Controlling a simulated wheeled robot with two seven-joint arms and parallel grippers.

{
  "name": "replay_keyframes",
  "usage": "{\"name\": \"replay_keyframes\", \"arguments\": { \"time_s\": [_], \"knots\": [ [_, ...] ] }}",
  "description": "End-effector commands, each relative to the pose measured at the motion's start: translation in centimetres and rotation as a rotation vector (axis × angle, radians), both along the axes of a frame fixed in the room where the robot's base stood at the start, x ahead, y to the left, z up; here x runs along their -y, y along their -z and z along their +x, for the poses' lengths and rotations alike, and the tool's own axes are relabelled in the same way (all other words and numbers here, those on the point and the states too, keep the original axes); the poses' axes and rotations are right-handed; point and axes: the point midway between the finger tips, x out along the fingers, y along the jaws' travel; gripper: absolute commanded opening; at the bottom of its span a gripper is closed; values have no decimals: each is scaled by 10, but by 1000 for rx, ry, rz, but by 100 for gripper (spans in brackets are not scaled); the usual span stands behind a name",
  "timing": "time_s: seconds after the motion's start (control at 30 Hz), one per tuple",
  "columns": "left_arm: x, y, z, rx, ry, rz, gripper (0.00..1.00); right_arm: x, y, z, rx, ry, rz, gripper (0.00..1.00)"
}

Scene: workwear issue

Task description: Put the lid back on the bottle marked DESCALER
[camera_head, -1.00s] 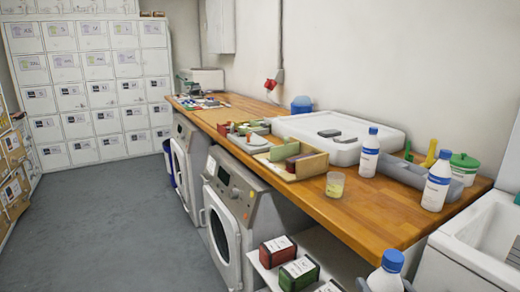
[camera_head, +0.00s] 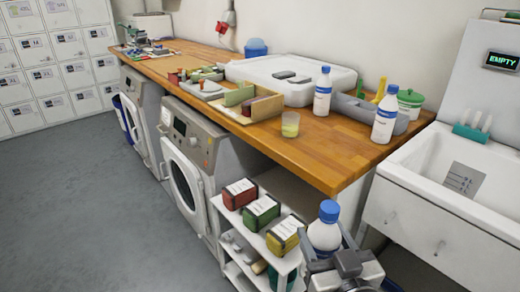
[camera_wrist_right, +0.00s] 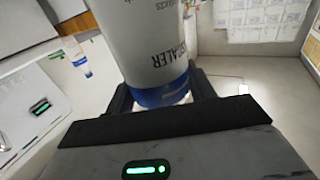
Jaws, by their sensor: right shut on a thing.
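My right gripper (camera_head: 326,258) is shut on a white bottle (camera_head: 324,236) with a blue top, held upright beside the counter's front right end. In the right wrist view the held bottle (camera_wrist_right: 145,45) shows lettering ending in "CALER" and a blue band between the fingers (camera_wrist_right: 160,97). Two similar white bottles stand on the counter: one (camera_head: 322,95) by the white tray, one (camera_head: 384,122) nearer the sink. Both have blue tops, and their lettering is too small to read. I see no loose lid. My left gripper is not in view.
The wooden counter (camera_head: 325,155) has bare room around a yellowish glass (camera_head: 290,125). A low white shelf (camera_head: 284,262) with several boxes stands left of the held bottle. A sink (camera_head: 425,180) is at right. The white tray (camera_head: 260,72) lies behind the wooden box (camera_head: 262,110).

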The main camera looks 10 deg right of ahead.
Motion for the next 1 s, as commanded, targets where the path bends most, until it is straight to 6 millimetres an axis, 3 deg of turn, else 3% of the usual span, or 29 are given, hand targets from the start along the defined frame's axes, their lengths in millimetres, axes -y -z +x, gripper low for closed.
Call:
{"name": "replay_keyframes", "arguments": {
  "time_s": [0.23,0.5,0.7,1.0],
  "knots": [
    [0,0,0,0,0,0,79,-18,-2,2,3,-91,-2,13],
    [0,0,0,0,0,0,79,-88,-9,8,10,-442,-8,13],
    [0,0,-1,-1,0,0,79,-124,-10,10,8,-623,-5,13],
    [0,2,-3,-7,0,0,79,-140,-10,9,3,-703,0,13]
  ]
}}
